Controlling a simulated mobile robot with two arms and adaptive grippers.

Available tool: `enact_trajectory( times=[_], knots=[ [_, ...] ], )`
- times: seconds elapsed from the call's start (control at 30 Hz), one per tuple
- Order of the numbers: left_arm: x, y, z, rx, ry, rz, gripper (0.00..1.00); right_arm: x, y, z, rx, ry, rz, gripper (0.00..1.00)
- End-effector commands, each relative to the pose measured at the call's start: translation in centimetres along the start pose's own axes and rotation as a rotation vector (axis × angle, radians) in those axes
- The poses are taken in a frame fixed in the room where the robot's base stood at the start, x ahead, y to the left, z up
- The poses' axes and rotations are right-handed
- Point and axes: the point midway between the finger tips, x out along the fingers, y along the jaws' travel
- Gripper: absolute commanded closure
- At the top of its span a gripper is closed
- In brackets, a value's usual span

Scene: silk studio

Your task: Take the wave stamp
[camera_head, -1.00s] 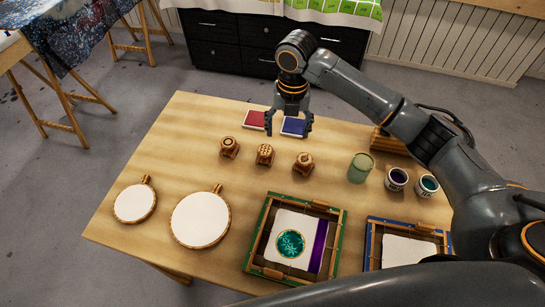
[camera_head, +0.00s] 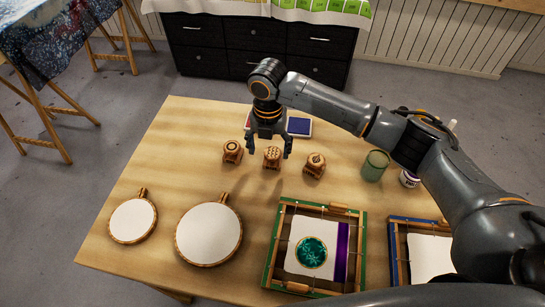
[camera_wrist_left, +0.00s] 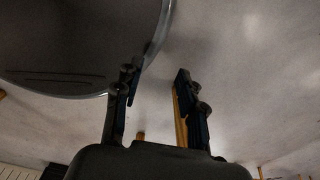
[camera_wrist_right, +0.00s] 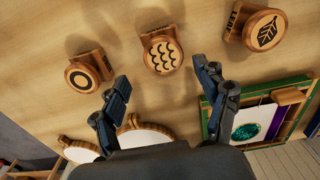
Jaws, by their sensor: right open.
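The wave stamp (camera_head: 272,157) is a small wooden block stamp in the middle of a row of three. In the right wrist view its round face (camera_wrist_right: 162,55) shows dark wavy, scale-like lines. My right gripper (camera_head: 268,146) is open and empty, over the middle stamp; in the right wrist view its fingertips (camera_wrist_right: 160,76) are apart, with the wave stamp just beyond the gap. I cannot tell its exact height above the stamp. My left gripper (camera_wrist_left: 155,77) is open and empty in the left wrist view.
A ring stamp (camera_head: 232,151) and a leaf stamp (camera_head: 315,165) flank it closely. A blue ink pad (camera_head: 299,126) lies behind. A green jar (camera_head: 375,165) stands right; two round hoops (camera_head: 209,234) and a green-edged frame (camera_head: 363,240) lie in front.

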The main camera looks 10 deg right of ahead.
Motion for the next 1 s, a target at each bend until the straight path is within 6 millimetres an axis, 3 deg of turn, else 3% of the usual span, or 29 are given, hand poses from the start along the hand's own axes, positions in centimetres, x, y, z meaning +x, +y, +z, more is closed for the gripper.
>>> enact_trajectory(
  times=[0.13,0.3,0.6,0.83,1.0],
  knots=[
    [-0.9,-0.9,-1.9,-0.004,0.029,-0.011,0.60,2.0,-0.7,-0.2,0.002,0.004,-0.005,0.26],
    [-1.1,-0.8,-2.0,-0.005,0.032,-0.010,0.60,4.3,-0.8,-0.2,0.000,0.001,-0.003,0.26],
    [-1.1,0.4,-1.1,-0.007,0.016,0.005,0.60,4.8,-0.8,-0.1,0.000,0.000,-0.001,0.26],
    [-1.1,0.5,-1.0,-0.004,0.014,0.006,0.60,4.8,-0.8,-0.1,0.000,0.000,-0.002,0.73],
    [-1.1,0.4,-0.9,-0.003,0.014,0.005,0.60,4.8,-0.8,-0.1,0.000,-0.001,-0.001,0.74]
  ],
)
